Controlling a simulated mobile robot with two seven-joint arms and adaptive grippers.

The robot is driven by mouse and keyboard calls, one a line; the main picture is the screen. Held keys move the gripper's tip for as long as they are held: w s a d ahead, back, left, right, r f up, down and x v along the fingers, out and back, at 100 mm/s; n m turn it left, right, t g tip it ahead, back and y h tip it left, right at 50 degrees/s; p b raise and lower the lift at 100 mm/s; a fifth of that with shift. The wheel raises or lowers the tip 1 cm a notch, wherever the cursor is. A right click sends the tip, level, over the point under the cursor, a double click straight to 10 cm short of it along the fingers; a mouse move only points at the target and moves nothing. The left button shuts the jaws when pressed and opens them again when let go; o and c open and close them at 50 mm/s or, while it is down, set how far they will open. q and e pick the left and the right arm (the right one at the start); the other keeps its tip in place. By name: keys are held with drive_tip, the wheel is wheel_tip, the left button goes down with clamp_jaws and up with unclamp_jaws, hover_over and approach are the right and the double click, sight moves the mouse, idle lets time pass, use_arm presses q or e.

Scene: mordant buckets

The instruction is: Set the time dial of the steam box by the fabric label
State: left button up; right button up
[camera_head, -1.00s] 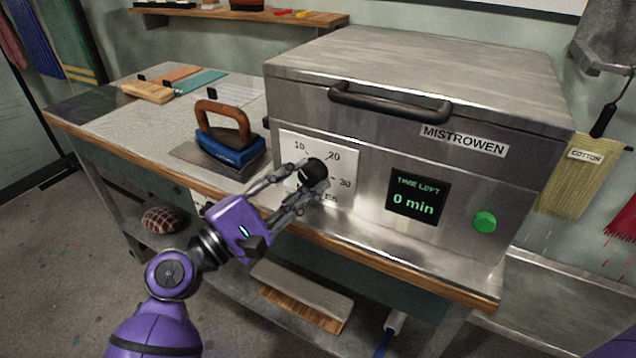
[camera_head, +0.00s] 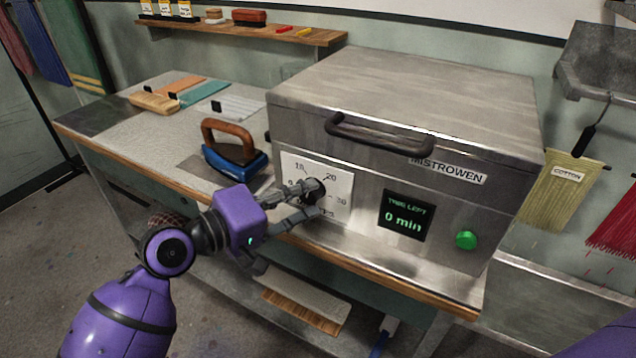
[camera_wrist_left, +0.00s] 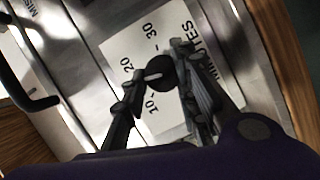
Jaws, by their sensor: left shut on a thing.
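The steam box (camera_head: 400,95) is a big metal box marked MISTROWEN, lid down. Its time dial is a round black knob (camera_head: 311,188) on a white scale plate (camera_head: 335,215) with 10, 20 and 30. My left gripper (camera_head: 316,197) is shut on the knob, one finger on each side. In the left wrist view, the knob (camera_wrist_left: 161,73) sits between the fingertips (camera_wrist_left: 158,68); its white mark points between 10 and 20, nearer 20. The display (camera_head: 405,217) reads TIME LEFT 0 min. I cannot make out which piece is the fabric label. My right gripper is out of view.
A blue iron (camera_head: 238,163) with a brown handle stands left of the box. Several fabric pieces with black clips, one teal (camera_head: 205,89), lie behind it. A green button (camera_head: 466,240) is on the box front. Yarn marked COTTON (camera_head: 550,200) hangs at right.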

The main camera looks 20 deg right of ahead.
use_arm(q)
drive_tip(key=m+p, duration=0.1)
drive_tip(key=r+m+y+p, duration=0.1)
drive_tip(key=p, duration=0.1)
drive_tip(key=m+p, duration=0.1)
drive_tip(key=shift+s+d+r+m+t+y, duration=0.15)
drive_tip(key=shift+d+r+m+t+y, duration=0.15)
drive_tip(key=shift+m+t, duration=0.1)
drive_tip(key=shift+f, duration=0.2)
drive_tip(key=shift+s, duration=0.1)
drive_tip(key=o, duration=0.9)
drive_tip(key=shift+o, duration=0.6)
drive_tip(key=shift+s+f, duration=0.1)
drive_tip(key=shift+f, duration=0.1)
drive_tip(key=shift+f, duration=0.1)
